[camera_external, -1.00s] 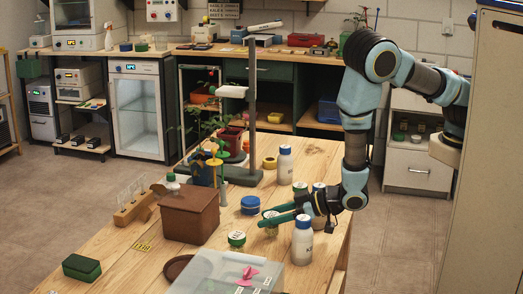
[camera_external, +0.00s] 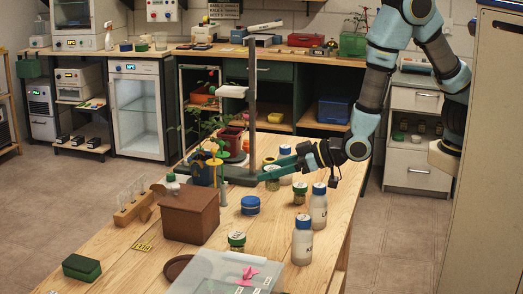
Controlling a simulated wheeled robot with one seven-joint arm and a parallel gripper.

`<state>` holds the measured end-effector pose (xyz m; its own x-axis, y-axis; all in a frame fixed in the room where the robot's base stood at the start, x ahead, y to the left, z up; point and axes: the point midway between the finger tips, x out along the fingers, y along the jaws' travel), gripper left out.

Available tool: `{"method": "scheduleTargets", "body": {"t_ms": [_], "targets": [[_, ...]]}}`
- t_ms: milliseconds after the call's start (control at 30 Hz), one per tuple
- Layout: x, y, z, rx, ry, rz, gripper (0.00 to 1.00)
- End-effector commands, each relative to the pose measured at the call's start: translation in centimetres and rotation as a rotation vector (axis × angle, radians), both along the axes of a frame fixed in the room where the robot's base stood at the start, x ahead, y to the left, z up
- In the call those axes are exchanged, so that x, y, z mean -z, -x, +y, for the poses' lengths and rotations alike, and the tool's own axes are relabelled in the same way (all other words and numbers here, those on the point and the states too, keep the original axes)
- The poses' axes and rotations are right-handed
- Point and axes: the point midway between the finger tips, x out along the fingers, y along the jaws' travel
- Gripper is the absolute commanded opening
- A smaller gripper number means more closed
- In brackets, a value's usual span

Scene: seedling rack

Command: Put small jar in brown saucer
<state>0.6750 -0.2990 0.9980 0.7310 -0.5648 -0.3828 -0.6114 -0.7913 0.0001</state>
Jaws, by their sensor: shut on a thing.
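My gripper (camera_external: 268,176) is shut on a small jar (camera_external: 272,185), which hangs at its fingertips above the wooden table. The green fingers cover the top of the jar, so its lid is hard to make out. The brown saucer (camera_external: 176,267) lies flat on the table at the near left. It looks empty, and its right side is hidden behind a clear bin. My gripper and the jar are well behind and to the right of the saucer.
A brown box (camera_external: 190,216) and a blue tin (camera_external: 250,205) stand between jar and saucer. The clear bin (camera_external: 205,275) is at the front. Other jars (camera_external: 236,239) and white bottles (camera_external: 302,242) stand right. A stand (camera_external: 252,110) with plants rises behind.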

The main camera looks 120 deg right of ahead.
Motion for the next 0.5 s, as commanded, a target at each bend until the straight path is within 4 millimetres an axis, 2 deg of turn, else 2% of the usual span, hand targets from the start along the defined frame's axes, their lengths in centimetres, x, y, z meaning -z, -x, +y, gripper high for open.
{"method": "scheduleTargets", "body": {"t_ms": [67,267,367,500], "targets": [[-1.4,0.0,0.0,0.001,-0.001,-0.006,0.00],[-0.5,-4.1,0.0,0.007,-0.001,-0.003,0.00],[-0.3,-6.6,0.1,0.008,-0.001,-0.005,0.00],[0.0,-11.1,0.7,0.009,-0.002,-0.007,0.00]]}}
